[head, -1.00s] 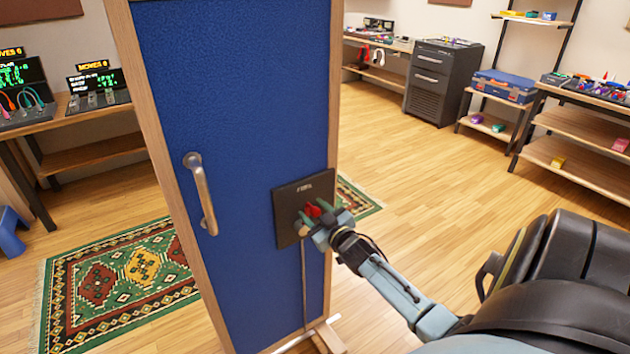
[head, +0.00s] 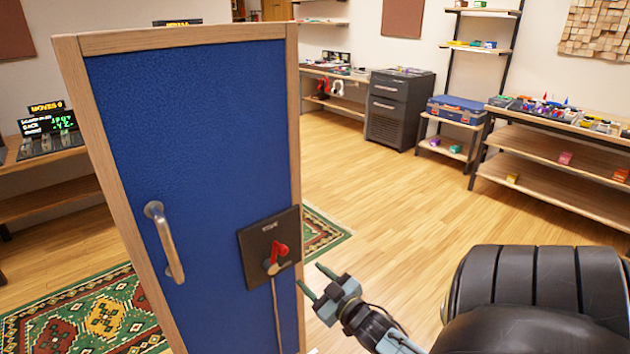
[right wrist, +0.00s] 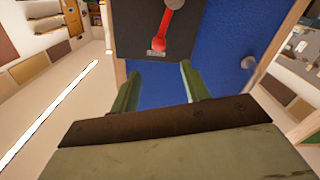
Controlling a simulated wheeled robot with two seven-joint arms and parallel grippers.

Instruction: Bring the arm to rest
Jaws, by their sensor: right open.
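My right gripper (head: 317,283) is open and empty, in front of and to the right of the blue cabinet panel (head: 195,130) in the head view. Its two green fingers (right wrist: 157,85) stand apart in the right wrist view. A dark plate (head: 250,241) on the panel carries a red lever (head: 279,252). In the right wrist view the red lever (right wrist: 162,35) lies beyond the open fingers, with nothing between them. The gripper is clear of the lever. My left gripper is not in view.
A metal handle (head: 166,243) is on the panel's left side. A patterned rug (head: 95,318) lies on the floor. A black chair (head: 535,290) stands at the lower right. Shelves (head: 560,175) and a dark drawer cabinet (head: 399,110) stand farther back. The wooden floor between is clear.

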